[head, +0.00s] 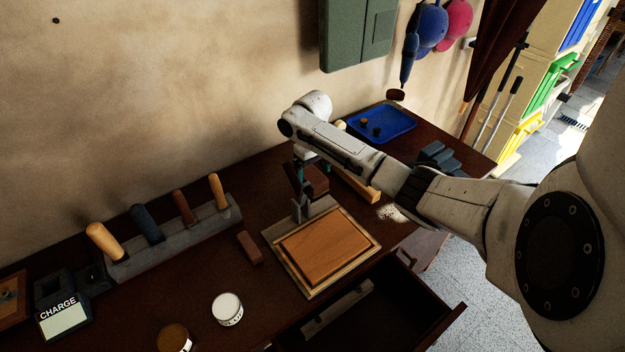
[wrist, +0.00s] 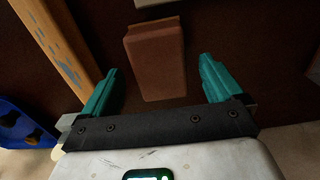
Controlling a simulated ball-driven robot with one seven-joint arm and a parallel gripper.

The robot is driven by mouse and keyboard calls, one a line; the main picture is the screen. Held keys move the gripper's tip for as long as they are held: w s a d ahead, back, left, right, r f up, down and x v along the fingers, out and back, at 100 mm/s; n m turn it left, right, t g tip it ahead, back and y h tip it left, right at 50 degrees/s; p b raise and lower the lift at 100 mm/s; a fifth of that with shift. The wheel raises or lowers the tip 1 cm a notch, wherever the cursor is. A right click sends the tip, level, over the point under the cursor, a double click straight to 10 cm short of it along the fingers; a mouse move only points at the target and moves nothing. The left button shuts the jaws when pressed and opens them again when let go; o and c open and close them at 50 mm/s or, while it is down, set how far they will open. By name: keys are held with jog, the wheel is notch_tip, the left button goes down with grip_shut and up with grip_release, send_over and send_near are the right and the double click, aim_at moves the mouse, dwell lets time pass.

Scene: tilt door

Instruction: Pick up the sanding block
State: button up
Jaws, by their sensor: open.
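A brown-red block with a thin tan edge, which looks like the sanding block (wrist: 156,62), lies on the dark bench top. In the wrist view it sits ahead of and between the teal fingertips of my gripper (wrist: 158,75). My gripper is open and the fingers stand apart from the block's sides. The block's near end reaches into the space between the fingertips. In the head view the block (head: 316,179) shows below my gripper (head: 311,172), partly hidden by it and a grey upright part.
A framed wooden panel (head: 330,247) lies in front, above an open drawer (head: 380,310). A smaller reddish block (head: 249,247) lies left of it. A wooden bar (head: 360,188) and blue tray (head: 385,124) are near my arm. A tool rack (head: 170,243) stands left.

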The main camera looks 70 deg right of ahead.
jog(key=shift+f, duration=1.25)
jog(key=shift+c, duration=0.4)
jog(key=c, duration=1.1)
